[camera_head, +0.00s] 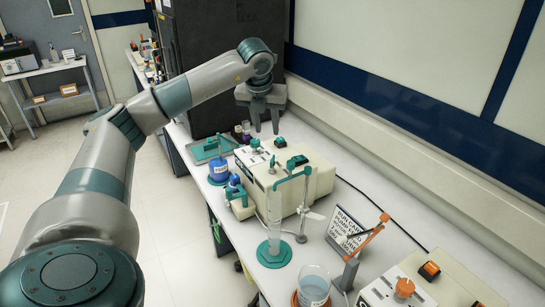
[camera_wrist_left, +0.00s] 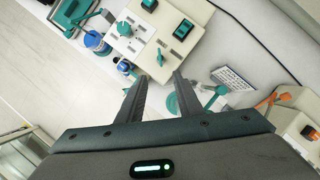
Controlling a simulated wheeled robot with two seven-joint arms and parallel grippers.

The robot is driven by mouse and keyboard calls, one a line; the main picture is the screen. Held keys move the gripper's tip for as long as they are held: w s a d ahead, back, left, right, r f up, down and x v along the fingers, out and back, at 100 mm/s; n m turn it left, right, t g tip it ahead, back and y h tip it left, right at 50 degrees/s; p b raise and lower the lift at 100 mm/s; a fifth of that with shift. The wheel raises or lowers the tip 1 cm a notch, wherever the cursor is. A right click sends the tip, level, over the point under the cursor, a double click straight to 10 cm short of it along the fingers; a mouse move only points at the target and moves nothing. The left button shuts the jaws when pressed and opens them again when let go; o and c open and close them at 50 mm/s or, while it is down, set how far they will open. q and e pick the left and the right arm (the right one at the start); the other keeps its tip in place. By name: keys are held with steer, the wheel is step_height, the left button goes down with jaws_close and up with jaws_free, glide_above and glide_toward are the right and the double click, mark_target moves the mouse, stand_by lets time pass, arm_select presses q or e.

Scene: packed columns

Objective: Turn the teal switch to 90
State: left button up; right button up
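A beige box (camera_head: 296,190) with teal controls stands on the white bench, also seen in the wrist view (camera_wrist_left: 165,14). On its top are a round teal knob (camera_wrist_left: 124,29), a teal rocker switch (camera_wrist_left: 184,30) in a dark frame, and a small teal button (camera_wrist_left: 149,4). A teal lever-like handle (camera_wrist_left: 160,58) shows at the box's near edge. Which of these is the teal switch I cannot tell for sure; no 90 mark is readable. My left gripper (camera_head: 266,130) is open and empty, fingers down, above and behind the box in the head view. My right gripper is out of view.
A teal stand with a glass cylinder (camera_head: 274,225) stands in front of the box. A blue-filled flask (camera_head: 218,170) is to its left. A sign (camera_head: 346,232), a beaker (camera_head: 313,286) and an orange-controlled box (camera_head: 425,285) are at right. A wall runs behind the bench.

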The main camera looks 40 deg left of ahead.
mark_target(272, 159)
arm_select(q)
steer(key=p+x, duration=0.6)
steer(key=x, duration=1)
steer(key=shift+w+r+p, duration=0.1)
steer(key=shift+p, duration=0.3)
steer(key=shift+w+a+f, duration=0.1)
steer(key=shift+w+f, duration=0.05)
steer(key=shift+f, duration=0.4)
jaws_close()
